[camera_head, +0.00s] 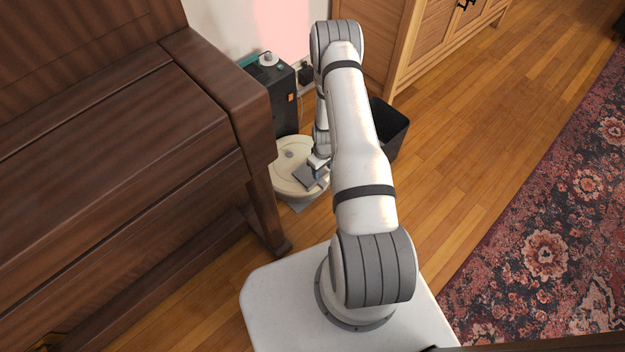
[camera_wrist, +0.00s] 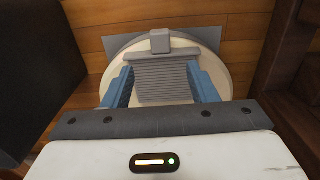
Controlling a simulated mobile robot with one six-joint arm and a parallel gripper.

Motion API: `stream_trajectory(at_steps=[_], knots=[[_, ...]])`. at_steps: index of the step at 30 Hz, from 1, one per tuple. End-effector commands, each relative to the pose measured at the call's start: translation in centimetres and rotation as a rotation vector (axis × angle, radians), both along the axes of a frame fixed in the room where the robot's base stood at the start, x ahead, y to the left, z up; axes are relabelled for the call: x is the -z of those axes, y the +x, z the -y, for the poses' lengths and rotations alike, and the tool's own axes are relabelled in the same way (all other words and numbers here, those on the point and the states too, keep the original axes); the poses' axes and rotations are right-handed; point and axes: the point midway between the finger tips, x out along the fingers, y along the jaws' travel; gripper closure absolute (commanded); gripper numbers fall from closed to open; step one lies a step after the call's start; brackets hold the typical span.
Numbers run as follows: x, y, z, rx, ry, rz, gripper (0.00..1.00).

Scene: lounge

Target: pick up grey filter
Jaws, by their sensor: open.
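The grey filter (camera_wrist: 165,82), a flat block with a ribbed face, shows in the wrist view above a round cream-coloured unit. My gripper (camera_wrist: 161,78) is open, with one blue-padded finger on each side of the filter. I cannot tell whether the pads touch it. In the head view my gripper (camera_head: 314,176) is low over the cream round unit (camera_head: 289,157) on the floor. There my arm and gripper hide much of the filter area, and I cannot separate the filter clearly from the fingers.
A dark brown piano (camera_head: 150,130) stands close on the left. A black box-shaped unit (camera_head: 283,100) stands behind the round unit. A black bin (camera_head: 390,128) is to the right, before a wooden cabinet (camera_head: 430,35). Wood floor (camera_head: 465,130) is clear towards the patterned rug (camera_head: 560,220).

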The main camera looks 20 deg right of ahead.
Motion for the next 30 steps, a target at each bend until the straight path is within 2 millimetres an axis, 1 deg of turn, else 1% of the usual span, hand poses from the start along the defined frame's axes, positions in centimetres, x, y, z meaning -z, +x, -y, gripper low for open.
stream_trajectory(at_steps=[1,3,6,11,16,19,21,27,30], knots=[[0.9,-0.2,0.0,-0.001,0.001,-0.001,0.47],[1.7,-0.3,0.0,-0.002,0.001,-0.004,0.47],[2.8,-0.3,0.1,-0.001,0.001,-0.003,0.47],[4.1,-0.5,0.1,0.000,0.001,-0.004,0.47],[6.7,-1.0,0.2,0.000,0.001,-0.004,0.47],[8.0,-0.9,0.2,0.000,0.000,-0.002,0.47],[8.3,-0.9,0.2,0.000,0.001,-0.001,0.47],[8.2,-0.9,0.3,0.001,0.001,-0.001,0.47],[8.2,-0.9,0.3,0.001,0.000,-0.002,0.55]])
